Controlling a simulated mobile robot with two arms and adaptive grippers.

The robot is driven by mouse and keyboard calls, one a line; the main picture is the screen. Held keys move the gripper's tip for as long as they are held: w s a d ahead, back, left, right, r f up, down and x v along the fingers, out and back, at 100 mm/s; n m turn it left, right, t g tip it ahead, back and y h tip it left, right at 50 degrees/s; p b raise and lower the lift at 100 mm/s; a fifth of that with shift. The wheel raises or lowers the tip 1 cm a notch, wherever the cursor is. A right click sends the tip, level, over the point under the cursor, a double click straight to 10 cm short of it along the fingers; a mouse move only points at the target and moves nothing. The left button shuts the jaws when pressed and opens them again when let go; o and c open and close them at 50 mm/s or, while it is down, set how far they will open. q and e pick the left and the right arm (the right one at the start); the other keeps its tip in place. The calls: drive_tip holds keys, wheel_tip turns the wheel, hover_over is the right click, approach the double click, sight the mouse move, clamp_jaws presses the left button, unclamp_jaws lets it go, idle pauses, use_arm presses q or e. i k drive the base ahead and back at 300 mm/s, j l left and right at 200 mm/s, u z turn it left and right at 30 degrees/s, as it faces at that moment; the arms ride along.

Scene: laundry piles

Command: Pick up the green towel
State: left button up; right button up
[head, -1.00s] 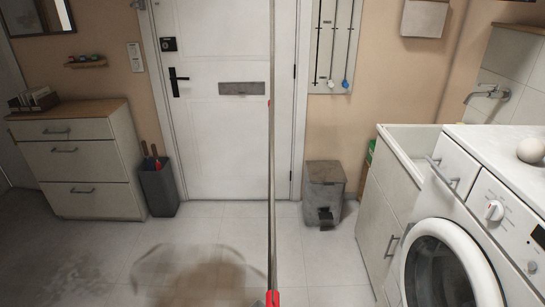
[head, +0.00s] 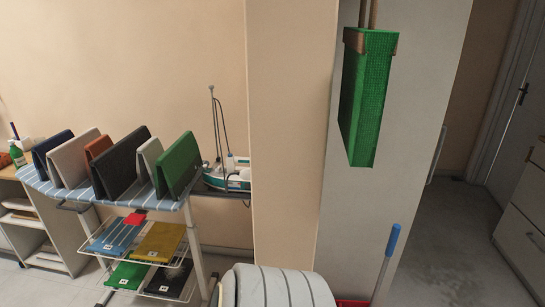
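A green folded towel (head: 178,164) stands upright at the right end of the row on the ironing board (head: 127,203). Another flat green cloth (head: 126,275) lies on the lowest rack under the board. A long green textured piece (head: 368,97) hangs against the pale pillar at the upper right, held by a brown piece at its top; I cannot tell whether it is a towel. Neither of my grippers is in the head view.
Other folded towels, including a black one (head: 121,163), fill the board beside the green one. A steam iron (head: 231,176) stands at its right end. A grey striped rounded object (head: 273,287) and a blue-tipped handle (head: 390,243) are in front. Bare floor (head: 452,235) shows at right.

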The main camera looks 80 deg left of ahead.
sight(175, 169)
drive_tip(key=u, duration=3.4)
drive_tip(key=i+j, duration=0.2)
drive_tip(key=j, duration=0.2)
drive_tip(key=i+j+z, duration=0.1)
drive_tip(key=j, duration=0.25)
drive_tip(key=i+j, duration=0.3)
drive_tip(key=i+j+z, duration=0.1)
drive_tip(key=j, duration=0.4)
drive_tip(key=i, duration=0.05)
